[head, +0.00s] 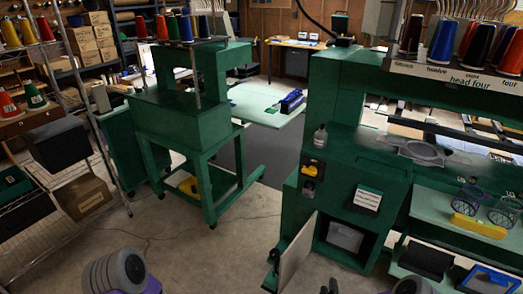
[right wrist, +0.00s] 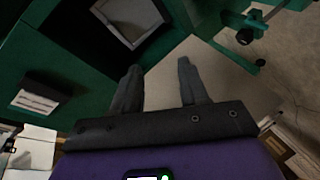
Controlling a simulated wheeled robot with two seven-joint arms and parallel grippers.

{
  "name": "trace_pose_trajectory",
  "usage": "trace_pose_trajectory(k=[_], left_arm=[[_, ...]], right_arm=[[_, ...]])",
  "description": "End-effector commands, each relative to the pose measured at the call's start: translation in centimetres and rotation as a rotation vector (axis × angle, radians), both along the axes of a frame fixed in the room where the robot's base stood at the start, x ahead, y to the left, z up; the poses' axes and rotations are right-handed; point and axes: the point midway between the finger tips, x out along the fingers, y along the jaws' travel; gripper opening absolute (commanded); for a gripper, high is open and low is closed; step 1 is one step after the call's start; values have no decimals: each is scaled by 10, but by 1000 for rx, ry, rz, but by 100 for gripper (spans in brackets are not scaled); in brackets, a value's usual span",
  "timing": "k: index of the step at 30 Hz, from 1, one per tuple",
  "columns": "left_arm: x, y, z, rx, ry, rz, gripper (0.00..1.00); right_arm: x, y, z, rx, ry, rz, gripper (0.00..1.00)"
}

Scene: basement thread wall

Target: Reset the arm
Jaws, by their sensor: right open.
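My right gripper (right wrist: 158,66) is open and empty in the right wrist view, its two dark fingers apart with nothing between them. In the head view only its dark finger ends (head: 328,286) show at the bottom edge, in front of the green cabinet (head: 386,170). The cabinet's open compartment holds a grey box (head: 345,237), which also shows in the right wrist view (right wrist: 130,20). My left gripper is not in view; only part of my left arm shows at the bottom left.
An open door panel (head: 297,257) stands out from the cabinet, close to my right gripper. A second green machine (head: 190,120) stands at the back left. A wire rack (head: 75,150) with boxes lines the left. Concrete floor (head: 215,255) between is clear.

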Motion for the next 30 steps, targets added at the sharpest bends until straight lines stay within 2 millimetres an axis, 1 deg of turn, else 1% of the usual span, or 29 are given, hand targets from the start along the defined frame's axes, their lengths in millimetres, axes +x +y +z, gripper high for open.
trace_pose_trajectory(k=[1, 2, 5, 6, 8, 9, 11, 12, 14, 15, 18, 21, 22, 24, 25, 27, 30], left_arm=[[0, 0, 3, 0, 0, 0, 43], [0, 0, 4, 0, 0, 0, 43], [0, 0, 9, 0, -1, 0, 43], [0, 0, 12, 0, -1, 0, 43], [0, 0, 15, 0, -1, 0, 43], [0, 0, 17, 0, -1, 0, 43], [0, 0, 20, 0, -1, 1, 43], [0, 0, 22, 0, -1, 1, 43], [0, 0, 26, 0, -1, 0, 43], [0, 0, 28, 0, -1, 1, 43], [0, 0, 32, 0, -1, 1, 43], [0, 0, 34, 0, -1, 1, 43], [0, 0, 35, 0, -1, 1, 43], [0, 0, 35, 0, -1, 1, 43], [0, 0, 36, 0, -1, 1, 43], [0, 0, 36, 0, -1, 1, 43], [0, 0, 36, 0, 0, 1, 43]], right_arm=[[-3, 12, -1, 80, 32, 23, 44], [-6, 18, -4, 133, 52, 33, 44], [-22, 45, -13, 347, 156, 54, 44], [-31, 57, -16, 445, 212, 53, 44], [-49, 74, -21, 590, 308, 33, 44], [-63, 85, -24, 681, 376, 8, 44], [-85, 99, -27, 810, 482, -47, 44], [-100, 107, -28, 888, 555, -93, 44], [-126, 118, -28, 993, 665, -179, 44], [-143, 124, -27, 1053, 735, -244, 44], [-182, 134, -22, 1163, 884, -420, 44], [-213, 139, -16, 1223, 987, -575, 44], [-220, 140, -14, 1234, 1010, -614, 44], [-232, 141, -11, 1251, 1048, -682, 44], [-236, 142, -11, 1256, 1058, -704, 44], [-241, 142, -9, 1261, 1072, -734, 44], [-242, 142, -9, 1264, 1076, -745, 44]])
